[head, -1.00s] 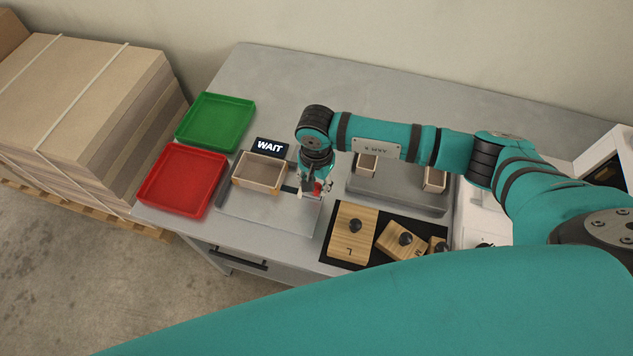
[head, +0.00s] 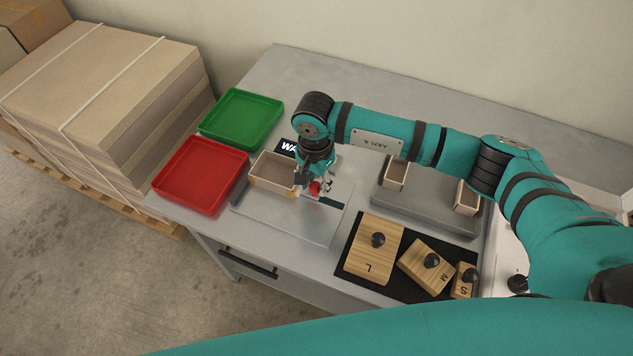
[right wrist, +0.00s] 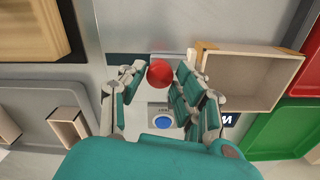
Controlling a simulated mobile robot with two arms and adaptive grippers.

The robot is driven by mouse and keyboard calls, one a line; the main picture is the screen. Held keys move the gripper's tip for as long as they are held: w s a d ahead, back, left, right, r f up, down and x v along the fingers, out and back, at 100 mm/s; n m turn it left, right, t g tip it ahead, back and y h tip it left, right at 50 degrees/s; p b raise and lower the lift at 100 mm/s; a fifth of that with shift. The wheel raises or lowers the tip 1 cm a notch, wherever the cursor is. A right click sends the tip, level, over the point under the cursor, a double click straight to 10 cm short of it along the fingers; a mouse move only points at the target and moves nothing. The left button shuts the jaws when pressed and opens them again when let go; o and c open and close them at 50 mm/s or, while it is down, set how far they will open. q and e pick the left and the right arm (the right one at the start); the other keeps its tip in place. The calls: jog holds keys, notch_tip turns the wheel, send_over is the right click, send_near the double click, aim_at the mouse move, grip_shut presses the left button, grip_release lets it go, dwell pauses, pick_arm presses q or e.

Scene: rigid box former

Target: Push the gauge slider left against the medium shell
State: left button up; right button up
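The gauge slider's red knob (head: 314,188) stands on the metal plate, just right of the medium shell (head: 272,171), an open tan box. In the right wrist view the red knob (right wrist: 160,73) sits between the fingers of my right gripper (right wrist: 158,76). The fingers stand apart on both sides of it, with the nearer contact unclear. The shell (right wrist: 250,76) lies to the right there, close beside the right finger. The slider's body is mostly hidden by the fingers, so I cannot tell whether it touches the shell. My left gripper is out of view.
A red tray (head: 200,176) and a green tray (head: 241,118) lie left of the plate. A blue button (right wrist: 163,122) is near the gripper.

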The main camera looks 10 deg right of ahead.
aim_at(315, 185)
jog(key=shift+o, duration=1.4)
jog(key=shift+r, duration=0.15)
notch_tip(315, 185, up, 12)
jog(key=shift+s+f, duration=0.1)
jog(key=shift+f, duration=0.1)
